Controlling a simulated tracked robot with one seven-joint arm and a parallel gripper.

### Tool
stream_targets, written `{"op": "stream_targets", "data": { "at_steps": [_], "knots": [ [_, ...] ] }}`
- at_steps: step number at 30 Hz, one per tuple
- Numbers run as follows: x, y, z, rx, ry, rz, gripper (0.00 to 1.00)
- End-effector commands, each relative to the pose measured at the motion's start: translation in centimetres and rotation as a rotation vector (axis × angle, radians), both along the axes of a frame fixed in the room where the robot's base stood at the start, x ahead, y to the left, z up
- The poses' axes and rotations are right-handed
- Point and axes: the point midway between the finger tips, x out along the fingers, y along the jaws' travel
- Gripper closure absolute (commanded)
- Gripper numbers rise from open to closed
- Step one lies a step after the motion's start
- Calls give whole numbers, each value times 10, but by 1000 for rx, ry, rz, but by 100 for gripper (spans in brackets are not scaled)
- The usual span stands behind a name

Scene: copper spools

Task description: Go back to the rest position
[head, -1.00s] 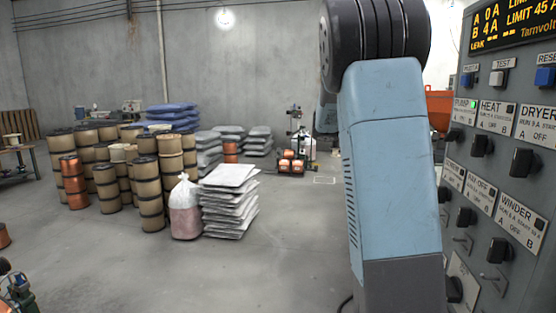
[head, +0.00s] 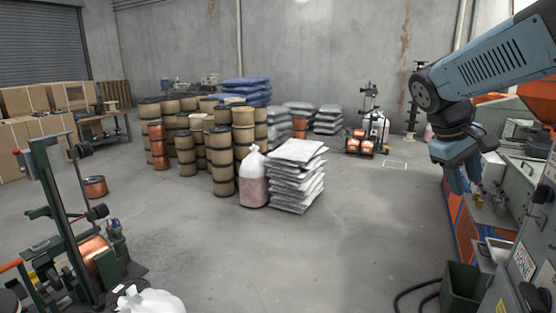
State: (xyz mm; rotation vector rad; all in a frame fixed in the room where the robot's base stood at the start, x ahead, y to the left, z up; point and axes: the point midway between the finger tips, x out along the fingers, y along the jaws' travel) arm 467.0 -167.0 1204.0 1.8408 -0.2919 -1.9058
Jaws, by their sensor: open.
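My gripper (head: 462,182) is at the right side of the head view, pointing down at the end of my blue arm. It is open and I see nothing between its fingers. It hangs in front of the machine bench (head: 492,212), and I cannot tell how far above or before it. The control panel (head: 530,262) shows in part at the lower right edge, apart from my gripper.
Stacked spools (head: 222,160), a clear bag (head: 253,180) and piled white sacks (head: 296,176) stand mid-floor. A green machine (head: 75,225) is at left. A dark bin (head: 462,288) and hose lie at lower right. The centre floor is free.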

Motion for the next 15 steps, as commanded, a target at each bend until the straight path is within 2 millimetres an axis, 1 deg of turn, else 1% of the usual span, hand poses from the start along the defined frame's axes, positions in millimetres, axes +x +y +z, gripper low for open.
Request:
{"op": "stream_targets", "data": {
  "at_steps": [1, 3, 9, 12, 15],
  "knots": [
    [-9, 14, -2, 46, -49, 0, 58],
    [-18, 35, -7, 113, -113, -1, 58],
    [-43, 93, -17, 293, -290, -14, 58],
    [-55, 119, -21, 375, -369, -26, 58],
    [-65, 140, -25, 442, -435, -40, 58]
  ]
}}
